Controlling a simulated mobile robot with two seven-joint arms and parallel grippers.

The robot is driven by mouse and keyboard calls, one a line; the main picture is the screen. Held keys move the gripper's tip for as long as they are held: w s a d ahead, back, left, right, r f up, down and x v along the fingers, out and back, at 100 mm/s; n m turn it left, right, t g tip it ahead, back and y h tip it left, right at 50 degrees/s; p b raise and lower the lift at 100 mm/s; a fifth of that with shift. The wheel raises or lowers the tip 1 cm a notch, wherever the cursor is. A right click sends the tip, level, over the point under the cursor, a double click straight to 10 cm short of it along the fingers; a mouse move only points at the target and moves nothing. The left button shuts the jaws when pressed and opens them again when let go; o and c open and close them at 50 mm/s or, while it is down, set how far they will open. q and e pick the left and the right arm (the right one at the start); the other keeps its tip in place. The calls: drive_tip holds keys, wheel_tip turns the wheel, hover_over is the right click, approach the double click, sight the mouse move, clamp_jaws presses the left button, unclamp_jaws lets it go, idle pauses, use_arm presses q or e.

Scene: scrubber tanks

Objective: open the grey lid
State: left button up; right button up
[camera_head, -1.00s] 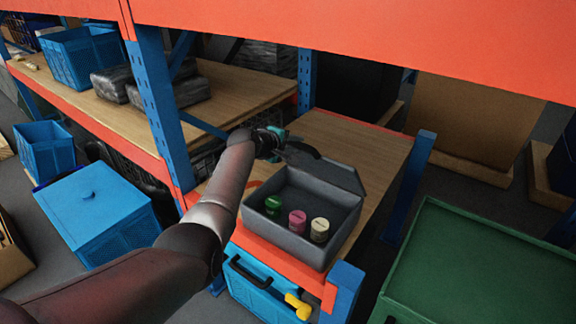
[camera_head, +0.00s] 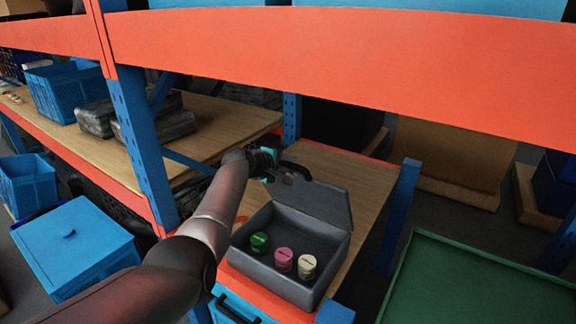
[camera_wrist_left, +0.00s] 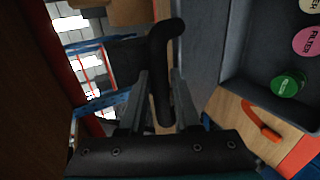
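The grey lid (camera_head: 318,205) stands raised at the back of the grey box (camera_head: 275,268), its inner face towards the head camera. The box's inside shows. My left gripper (camera_head: 285,175) is at the lid's upper left edge, by its black handle (camera_head: 298,169). In the left wrist view the fingers of my left gripper (camera_wrist_left: 161,85) lie on both sides of the curved black handle (camera_wrist_left: 165,50) and look closed on it. The lid (camera_wrist_left: 202,45) rises just right of it. My right gripper is not in view.
A green (camera_head: 260,243), a pink (camera_head: 284,260) and a cream canister (camera_head: 307,266) stand in the box. The box sits near the orange front edge of a wooden shelf (camera_head: 350,170). A blue post (camera_head: 140,140) rises left of my arm, and an orange beam (camera_head: 340,60) crosses above.

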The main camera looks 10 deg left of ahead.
use_arm(q)
drive_tip(key=o, duration=0.3)
drive_tip(key=shift+s, duration=0.15)
drive_tip(key=shift+p+v, duration=0.9)
drive_tip(key=shift+v, duration=1.5)
drive_tip(key=shift+p+v, duration=0.4)
drive_tip(key=shift+v, duration=4.7)
